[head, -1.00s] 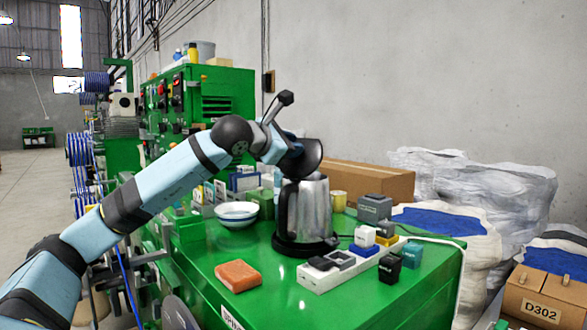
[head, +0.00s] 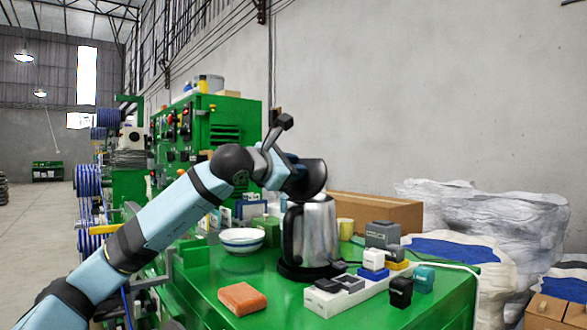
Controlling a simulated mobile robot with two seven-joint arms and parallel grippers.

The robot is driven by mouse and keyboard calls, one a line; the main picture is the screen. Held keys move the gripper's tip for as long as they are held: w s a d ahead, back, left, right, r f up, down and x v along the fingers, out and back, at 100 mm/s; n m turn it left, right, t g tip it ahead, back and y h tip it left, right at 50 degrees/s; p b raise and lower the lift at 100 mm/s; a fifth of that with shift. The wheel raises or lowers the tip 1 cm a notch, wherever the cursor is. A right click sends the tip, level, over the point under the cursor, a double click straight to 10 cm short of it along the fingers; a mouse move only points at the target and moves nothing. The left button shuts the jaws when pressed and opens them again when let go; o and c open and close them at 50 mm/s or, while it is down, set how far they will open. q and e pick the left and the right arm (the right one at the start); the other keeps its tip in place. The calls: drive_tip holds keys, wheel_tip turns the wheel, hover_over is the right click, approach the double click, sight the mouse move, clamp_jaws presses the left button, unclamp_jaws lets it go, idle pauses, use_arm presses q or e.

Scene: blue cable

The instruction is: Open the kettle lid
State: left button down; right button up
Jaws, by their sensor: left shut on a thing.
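The silver kettle (head: 318,235) stands upright on its black base (head: 308,271) on the green table. Its dark handle is on the left side. A black rounded piece, which looks like the kettle lid (head: 312,179), stands tilted up over the kettle's top. My left gripper (head: 291,178) reaches in from the left above the kettle and is shut on this lid. The fingertips and the lid's hinge are mostly hidden by the wrist and the lid. My right gripper is not in view.
A white and blue bowl (head: 241,241) and an orange-brown block (head: 242,299) lie left of the kettle. A white power strip (head: 325,304) with several small blocks is in front and right. A cardboard box (head: 375,213) stands behind. The table's front middle is clear.

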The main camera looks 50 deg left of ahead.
use_arm(q)
drive_tip(key=shift+w+f, duration=0.1)
drive_tip(key=shift+f, duration=0.1)
idle(0.6)
drive_tip(key=c, duration=0.9)
unclamp_jaws()
drive_tip(key=shift+f, duration=0.1)
drive_tip(key=shift+c, duration=0.2)
drive_tip(key=shift+s+a, duration=0.1)
drive_tip(key=shift+s, duration=0.45)
drive_tip(key=s+d+r+b, duration=0.1)
drive_tip(key=s+b, duration=0.6)
drive_tip(key=s, duration=0.5)
drive_tip(key=shift+s, duration=0.35)
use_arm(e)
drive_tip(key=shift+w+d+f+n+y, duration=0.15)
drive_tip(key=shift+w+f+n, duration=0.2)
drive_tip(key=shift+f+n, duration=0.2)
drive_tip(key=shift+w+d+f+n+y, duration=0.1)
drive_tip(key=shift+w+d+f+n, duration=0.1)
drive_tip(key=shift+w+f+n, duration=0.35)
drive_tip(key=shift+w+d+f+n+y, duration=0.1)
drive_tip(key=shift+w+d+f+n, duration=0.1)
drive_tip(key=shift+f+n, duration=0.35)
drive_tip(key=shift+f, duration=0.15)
